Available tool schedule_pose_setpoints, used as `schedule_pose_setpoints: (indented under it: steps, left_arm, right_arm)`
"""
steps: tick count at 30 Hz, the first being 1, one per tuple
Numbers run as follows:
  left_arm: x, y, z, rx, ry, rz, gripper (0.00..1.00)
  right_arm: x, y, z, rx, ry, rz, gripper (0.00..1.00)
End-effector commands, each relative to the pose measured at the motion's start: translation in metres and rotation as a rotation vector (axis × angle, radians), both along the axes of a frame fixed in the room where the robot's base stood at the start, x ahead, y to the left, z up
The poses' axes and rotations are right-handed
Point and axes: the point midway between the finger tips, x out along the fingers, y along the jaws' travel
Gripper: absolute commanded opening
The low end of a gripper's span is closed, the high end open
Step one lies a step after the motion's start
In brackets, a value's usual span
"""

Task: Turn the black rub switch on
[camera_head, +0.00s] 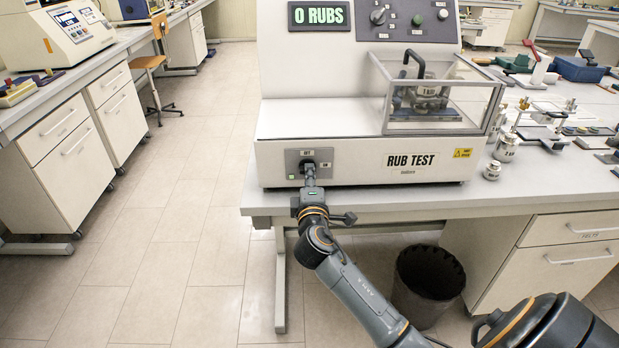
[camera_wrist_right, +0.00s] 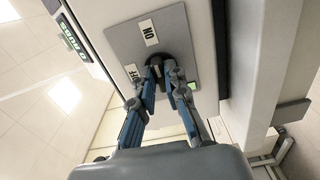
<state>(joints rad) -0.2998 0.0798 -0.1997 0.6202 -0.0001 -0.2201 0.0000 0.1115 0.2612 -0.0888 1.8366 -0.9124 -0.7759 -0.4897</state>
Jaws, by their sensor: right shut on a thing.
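The black rub switch (camera_head: 309,163) is a small dark knob on the grey panel at the lower left front of the white rub tester (camera_head: 360,160). My right gripper (camera_head: 310,174) reaches it from the front. In the right wrist view, the two fingers of my right gripper (camera_wrist_right: 163,72) are shut on the sides of the black rub switch (camera_wrist_right: 156,61), hiding much of it. An ON label (camera_wrist_right: 148,32) and a partly covered OFF label (camera_wrist_right: 131,74) sit beside it. Which way the knob points is unclear. My left gripper is not in view.
The tester's display (camera_head: 319,16) reads 0 RUBS. A clear cover (camera_head: 450,95) encloses a weight with a black handle. Metal weights (camera_head: 506,148) stand right of the tester. A dark bin (camera_head: 428,280) stands under the table; the floor at left is clear.

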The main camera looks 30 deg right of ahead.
Motion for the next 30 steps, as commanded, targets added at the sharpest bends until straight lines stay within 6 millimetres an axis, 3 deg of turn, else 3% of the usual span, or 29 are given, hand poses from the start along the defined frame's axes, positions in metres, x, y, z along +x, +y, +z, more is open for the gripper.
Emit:
schedule_pose_setpoints:
  steps: [10, 11, 13, 14, 24, 30]
  left_arm:
    - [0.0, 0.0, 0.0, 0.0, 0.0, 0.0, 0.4]
    - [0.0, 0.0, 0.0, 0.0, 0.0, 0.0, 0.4]
    - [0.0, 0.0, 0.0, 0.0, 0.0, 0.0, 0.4]
    - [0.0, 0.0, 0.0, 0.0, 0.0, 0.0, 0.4]
    - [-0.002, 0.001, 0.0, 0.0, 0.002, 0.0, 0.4]
    - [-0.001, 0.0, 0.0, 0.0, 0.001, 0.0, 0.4]
  right_arm:
    - [0.0, 0.0, 0.0, 0.006, -0.002, -0.001, 0.0]
    - [0.0, 0.0, 0.0, 0.006, -0.002, -0.001, 0.19]
    - [0.0, 0.0, 0.0, 0.006, -0.002, -0.001, 0.33]
    - [0.0, 0.0, 0.0, 0.005, -0.002, -0.001, 0.36]
    - [-0.002, 0.002, 0.0, 0.004, -0.001, 0.001, 0.36]
    - [-0.027, 0.017, -0.001, 0.007, 0.0, 0.001, 0.36]
